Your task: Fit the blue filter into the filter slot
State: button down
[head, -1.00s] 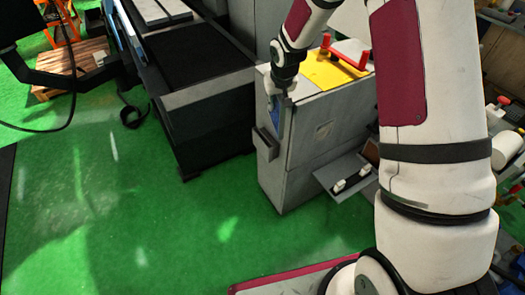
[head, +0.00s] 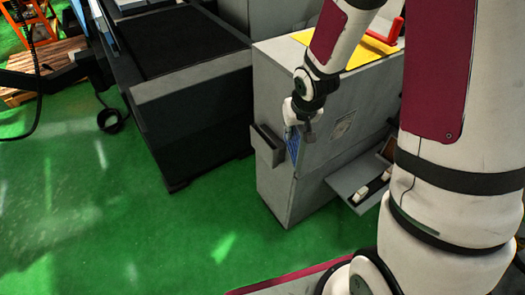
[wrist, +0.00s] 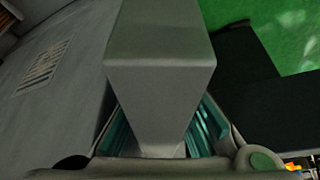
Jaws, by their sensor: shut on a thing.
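The blue filter (head: 292,145) is a thin panel hanging below my gripper (head: 300,112) in the head view, close to the grey cabinet's near corner. My gripper is shut, with a grey block (wrist: 160,65) between its teal fingers in the wrist view. This block looks like the filter's grip part. The blue panel itself is not visible in the wrist view. The filter slot (head: 267,147) appears to be the grey, open-topped pocket on the cabinet's left face. The filter is just right of it in the picture and appears outside it. Whether they touch cannot be told.
The grey cabinet (head: 318,165) has a yellow top panel (head: 368,52) with a red handle and a small shelf (head: 362,185) on its right. A dark machine bed (head: 190,105) stands left. Green floor (head: 150,225) is clear in front.

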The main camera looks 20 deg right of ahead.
jog(key=w+a+f, duration=0.2)
jog(key=w, duration=0.5)
jog(key=w+a+f, duration=0.2)
jog(key=w+f, duration=0.1)
jog(key=w, duration=0.5)
jog(key=shift+w+a, duration=0.15)
jog(key=shift+a, duration=0.1)
jog(key=shift+f, duration=0.1)
jog(key=shift+f+b, duration=0.3)
jog(key=shift+f, duration=0.05)
jog(key=c, duration=1.6)
grip_release()
jog(key=shift+r, duration=0.1)
jog(key=p+v, duration=0.1)
jog(key=v, duration=1.1)
jog(key=shift+r, duration=0.4)
